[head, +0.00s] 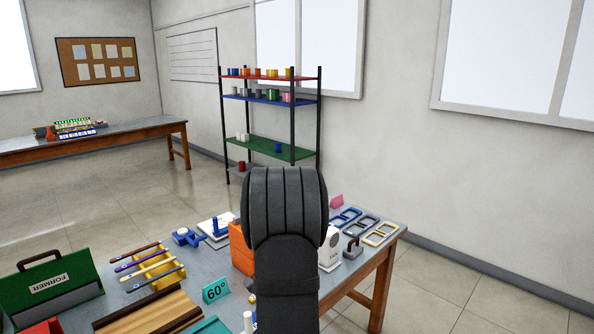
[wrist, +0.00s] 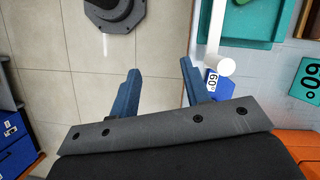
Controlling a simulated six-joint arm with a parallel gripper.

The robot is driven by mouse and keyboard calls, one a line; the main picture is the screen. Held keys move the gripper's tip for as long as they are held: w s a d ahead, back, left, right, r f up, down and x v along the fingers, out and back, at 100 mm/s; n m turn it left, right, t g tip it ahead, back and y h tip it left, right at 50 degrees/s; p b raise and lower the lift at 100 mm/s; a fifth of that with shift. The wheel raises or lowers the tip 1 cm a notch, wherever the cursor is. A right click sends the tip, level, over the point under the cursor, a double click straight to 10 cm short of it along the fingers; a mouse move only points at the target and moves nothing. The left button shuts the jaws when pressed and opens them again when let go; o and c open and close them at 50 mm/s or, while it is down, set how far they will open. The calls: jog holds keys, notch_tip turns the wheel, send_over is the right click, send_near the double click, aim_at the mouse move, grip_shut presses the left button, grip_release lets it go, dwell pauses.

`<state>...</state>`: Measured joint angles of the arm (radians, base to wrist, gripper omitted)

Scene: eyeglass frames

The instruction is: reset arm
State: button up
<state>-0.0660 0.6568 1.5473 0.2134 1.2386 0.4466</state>
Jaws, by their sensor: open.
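My gripper (wrist: 160,80) shows in the wrist view with its two blue fingers apart and nothing between them but tiled floor and the table edge. In the head view my dark arm stands in front of the table and hides the gripper. Three eyeglass frames lie at the table's right end in the head view: a blue one (head: 345,217), a dark grey one (head: 362,225) and a pale yellow one (head: 381,234). In the wrist view a white cylinder (wrist: 223,67) is close to the right finger; I cannot tell whether they touch.
The table (head: 398,236) also holds an orange block (head: 240,250), a teal 60° sign (head: 215,289), a yellow rack (head: 158,271) with rods, and a green FORMER case (head: 50,285). A teal tray (wrist: 284,18) is near the fingers. A shelf unit (head: 270,100) stands behind.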

jog(key=s+d+f+m+y, duration=0.3)
jog(key=s+f+m+y, duration=0.1)
jog(key=s, duration=0.3)
jog(key=s+d+f+m+g+y, duration=0.1)
jog(key=s+d+f+m+y, duration=0.3)
jog(key=s+f+m+y, duration=0.1)
jog(key=shift+s+f+m, duration=0.4)
jog(key=shift+s+f, duration=0.3)
jog(key=shift+s, duration=0.5)
jog(key=shift+d, duration=0.1)
dwell(0.6)
jog(key=w+a+r+n+h, duration=0.3)
jog(key=w+r+n+h, duration=0.1)
jog(key=w, duration=0.2)
jog(key=w+a+r+n+h, duration=0.3)
jog(key=w+r+n+h, duration=0.1)
jog(key=w, duration=0.3)
jog(key=shift+w+a+r+n+t+h, duration=0.15)
jog(key=shift+w+r+n+t+h, duration=0.15)
jog(key=shift+r+n, duration=0.35)
jog(key=shift+s, duration=0.1)
